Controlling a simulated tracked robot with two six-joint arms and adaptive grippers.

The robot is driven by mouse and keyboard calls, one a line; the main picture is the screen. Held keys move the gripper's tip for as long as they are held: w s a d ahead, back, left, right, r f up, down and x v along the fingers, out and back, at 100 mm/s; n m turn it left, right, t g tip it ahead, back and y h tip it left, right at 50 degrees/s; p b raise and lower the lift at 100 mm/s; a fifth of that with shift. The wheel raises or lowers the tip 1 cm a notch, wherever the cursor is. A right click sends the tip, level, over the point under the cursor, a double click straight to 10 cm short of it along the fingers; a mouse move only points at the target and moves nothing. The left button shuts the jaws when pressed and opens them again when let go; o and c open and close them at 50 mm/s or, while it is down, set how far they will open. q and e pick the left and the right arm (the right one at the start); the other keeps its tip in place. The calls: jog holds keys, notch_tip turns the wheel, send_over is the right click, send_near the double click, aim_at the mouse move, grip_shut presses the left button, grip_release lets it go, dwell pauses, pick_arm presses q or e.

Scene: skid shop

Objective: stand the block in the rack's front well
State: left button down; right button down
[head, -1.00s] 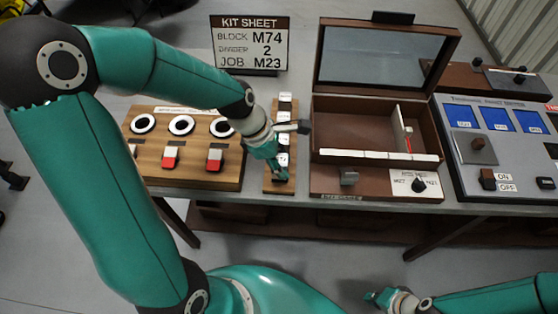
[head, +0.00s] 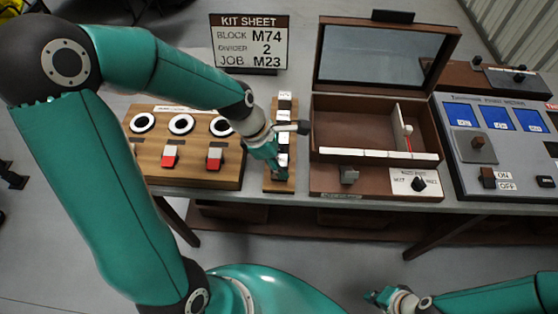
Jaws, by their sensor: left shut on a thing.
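The rack (head: 269,184) is a narrow wooden strip on the table, running front to back, with several pale labelled pieces along it. My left gripper (head: 279,172) is over the rack's front part, pointing down and shut on the block. The fingers hide most of the block; a small dark grey patch between them may be part of it. I cannot tell whether the block is upright or in the front well, because the gripper covers that end. My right gripper (head: 379,298) is low at the bottom right, away from the rack; its fingers are too small to read.
A wooden board (head: 195,184) with rings and red-white switches stands left of the rack. An open brown case (head: 322,180) stands close on the right, with a divider inside. A grey panel (head: 461,188) is further right. The kit sheet (head: 249,42) reads block M74.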

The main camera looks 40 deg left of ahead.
pick_arm(q)
jog(key=shift+f+b, duration=0.45)
jog(key=shift+f, duration=0.3)
dwell(0.8)
jog(key=c, duration=0.7)
grip_release()
jog(key=shift+o, duration=0.2)
jog(key=shift+o, duration=0.3)
jog(key=o, duration=0.4)
jog(key=shift+c, duration=0.2)
jog(key=shift+r, duration=0.15)
notch_tip(320, 180, up, 9)
jog(key=p, duration=0.8)
jog(key=shift+p, duration=0.4)
